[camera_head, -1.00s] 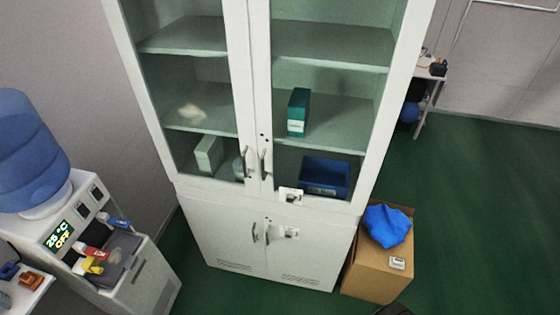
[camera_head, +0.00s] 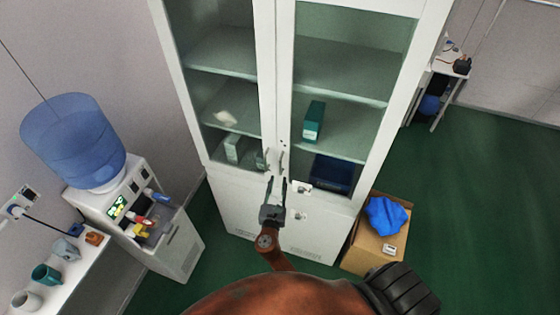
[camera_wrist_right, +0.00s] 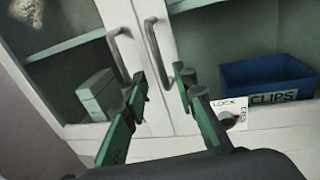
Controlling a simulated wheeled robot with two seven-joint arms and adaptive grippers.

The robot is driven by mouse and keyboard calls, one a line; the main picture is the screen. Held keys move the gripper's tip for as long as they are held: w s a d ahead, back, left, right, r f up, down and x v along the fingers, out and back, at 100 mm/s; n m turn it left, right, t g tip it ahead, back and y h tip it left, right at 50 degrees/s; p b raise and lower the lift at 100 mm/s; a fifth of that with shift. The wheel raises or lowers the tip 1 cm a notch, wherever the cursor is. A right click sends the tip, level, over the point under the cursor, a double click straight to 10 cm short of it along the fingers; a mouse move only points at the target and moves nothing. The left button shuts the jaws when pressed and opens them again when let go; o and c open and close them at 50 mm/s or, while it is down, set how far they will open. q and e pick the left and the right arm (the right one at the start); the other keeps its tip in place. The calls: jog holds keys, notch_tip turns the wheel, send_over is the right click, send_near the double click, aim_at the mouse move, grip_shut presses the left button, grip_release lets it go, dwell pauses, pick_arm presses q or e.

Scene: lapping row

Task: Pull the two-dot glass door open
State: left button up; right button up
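The white cabinet has two upper glass doors, a left one (camera_head: 227,105) and a right one (camera_head: 340,105). Small dark dots show on the frames above the handles, too small to count or assign to a door surely. The left handle (camera_wrist_right: 119,52) and right handle (camera_wrist_right: 155,50) are upright metal bars side by side. My right gripper (camera_head: 276,184) is open and empty just below the handles; in the right wrist view its fingertips (camera_wrist_right: 160,86) straddle the lower end of the right handle, with no clear contact. Both doors look shut. My left gripper is out of view.
A blue CLIPS bin (camera_wrist_right: 266,82) and a green box (camera_head: 314,121) stand behind the right glass. A LOCK label (camera_wrist_right: 229,113) sits below it. A cardboard box (camera_head: 366,250) with a blue cloth stands right; a water dispenser (camera_head: 165,235) stands left. Green floor is free at right.

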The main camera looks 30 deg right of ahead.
aim_at(280, 168)
jog(key=x, duration=0.2)
jog(key=b+x, duration=0.1)
jog(key=x, duration=0.2)
jog(key=r+x, duration=0.1)
jog(key=x, duration=0.1)
jog(key=shift+w+d, duration=0.25)
jog(key=shift+w, duration=0.05)
jog(key=shift+c, duration=0.6)
grip_shut()
